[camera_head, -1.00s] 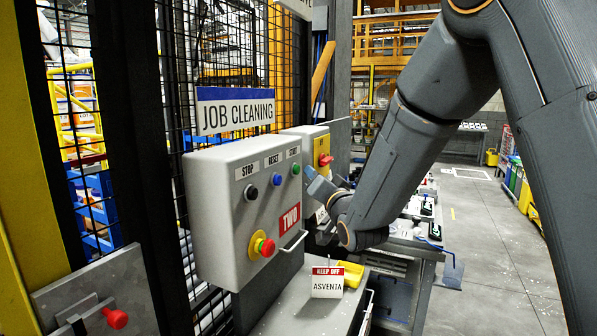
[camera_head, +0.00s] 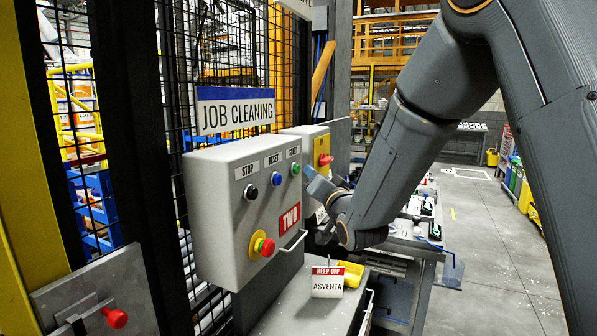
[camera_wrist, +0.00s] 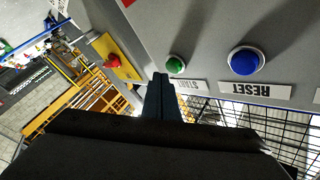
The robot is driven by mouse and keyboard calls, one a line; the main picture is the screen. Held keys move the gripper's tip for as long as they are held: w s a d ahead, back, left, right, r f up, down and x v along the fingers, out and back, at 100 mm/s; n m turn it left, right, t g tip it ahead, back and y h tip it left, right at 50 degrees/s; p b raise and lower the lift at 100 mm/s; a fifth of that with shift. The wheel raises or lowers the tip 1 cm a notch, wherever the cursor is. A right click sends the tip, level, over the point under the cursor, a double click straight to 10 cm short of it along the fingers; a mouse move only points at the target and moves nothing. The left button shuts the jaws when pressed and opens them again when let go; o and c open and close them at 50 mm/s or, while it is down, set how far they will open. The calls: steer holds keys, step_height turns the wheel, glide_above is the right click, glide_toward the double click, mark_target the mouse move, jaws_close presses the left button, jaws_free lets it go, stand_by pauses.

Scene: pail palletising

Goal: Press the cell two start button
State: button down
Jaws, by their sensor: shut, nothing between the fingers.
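The grey control box (camera_head: 220,215) marked TWO hangs at the fence. Its face has a black STOP button (camera_head: 250,192), a blue RESET button (camera_head: 276,180), a green START button (camera_head: 295,169) and a red stop knob (camera_head: 264,246) on a yellow ring. My gripper (camera_head: 312,176) is shut and empty, with its tip just right of the green button in the head view. In the wrist view, my gripper (camera_wrist: 159,80) points toward the box, beside the green START button (camera_wrist: 176,65). The blue RESET button (camera_wrist: 244,61) is farther right. I cannot tell whether the tip touches the box.
A second box (camera_head: 310,142) with a red knob stands behind. Below are a KEEP OFF card (camera_head: 327,283), a yellow tray (camera_head: 350,273) and a handle (camera_head: 293,241) on the box's side. Black mesh fence lies behind; the floor (camera_head: 490,250) at right is open.

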steer(key=shift+w+a, duration=0.1)
steer(key=shift+a, duration=0.25)
steer(key=shift+w+a+b, duration=0.2)
steer(key=shift+a+b, duration=0.2)
steer(key=shift+a, duration=0.05)
stand_by(0.8)
steer(key=shift+d, duration=0.1)
steer(key=shift+s+d, duration=0.35)
steer(key=shift+d, duration=0.4)
steer(key=shift+d, duration=0.1)
steer(key=d, duration=0.1)
steer(key=s+d, duration=0.1)
steer(key=d, duration=0.2)
steer(key=shift+s+d, duration=0.25)
steer(key=shift+s, duration=0.1)
stand_by(0.5)
